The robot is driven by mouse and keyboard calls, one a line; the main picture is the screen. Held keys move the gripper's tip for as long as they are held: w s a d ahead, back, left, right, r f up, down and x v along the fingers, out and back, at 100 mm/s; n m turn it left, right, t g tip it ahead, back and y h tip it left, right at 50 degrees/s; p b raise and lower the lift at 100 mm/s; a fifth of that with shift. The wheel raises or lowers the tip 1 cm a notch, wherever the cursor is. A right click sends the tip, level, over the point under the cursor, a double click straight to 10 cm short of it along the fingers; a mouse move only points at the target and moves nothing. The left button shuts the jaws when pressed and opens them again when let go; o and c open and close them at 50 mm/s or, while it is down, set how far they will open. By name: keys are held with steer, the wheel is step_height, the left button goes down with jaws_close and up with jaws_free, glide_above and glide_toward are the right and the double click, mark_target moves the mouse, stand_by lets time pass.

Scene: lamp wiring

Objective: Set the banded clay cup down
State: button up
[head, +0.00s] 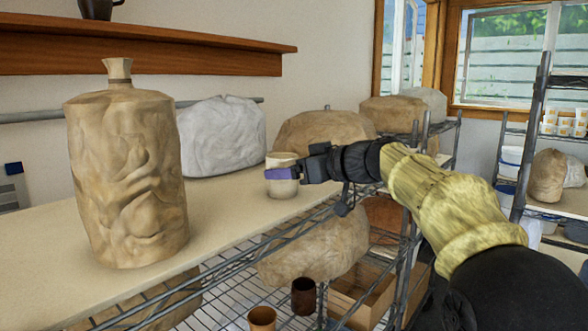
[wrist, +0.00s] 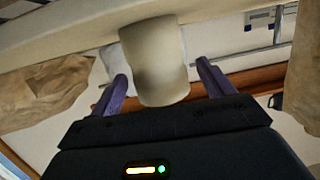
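The pale clay cup (head: 283,187) stands upright on the beige top board of the wire shelf (head: 225,205) in the head view. Its band is hard to make out. In the wrist view, which looks upside down, the cup (wrist: 155,65) lies between my two purple fingers, its base against the board. My gripper (head: 282,173) reaches in from the right, with a finger across the cup's near side. In the wrist view my gripper (wrist: 161,72) is open, with a narrow gap on each side of the cup. The cup's far side is hidden.
A tall tan wrapped bag (head: 127,175) stands left on the board. A white bag (head: 222,135) and a brown bag (head: 320,132) stand behind the cup. Brown cups (head: 304,297) sit on the lower rack. The board between tall bag and cup is clear.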

steer(key=shift+d, duration=0.15)
steer(key=shift+d+b, duration=0.2)
steer(key=shift+b, duration=0.1)
steer(key=b+v, duration=0.4)
steer(key=v, duration=0.7)
steer(key=shift+s+r+b, duration=0.2)
steer(key=shift+s+b, duration=0.05)
steer(key=shift+b, duration=0.15)
steer(key=shift+d, duration=0.1)
steer(key=s+d+f+m+g+h, duration=0.15)
steer(key=f+m+h, duration=0.3)
steer(key=f, duration=0.95)
steer(key=s+d+f+m+g+h, duration=0.1)
steer(key=d+f+m+h, duration=0.3)
steer(key=f, duration=1.1)
steer(key=s+d+f+m+g+h, duration=0.2)
steer(key=s+d+f+g+h, duration=0.1)
steer(key=s+f, duration=1.5)
steer(key=shift+f+m+h, duration=0.35)
steer(key=shift+f+h, duration=0.3)
steer(key=shift+f, duration=0.35)
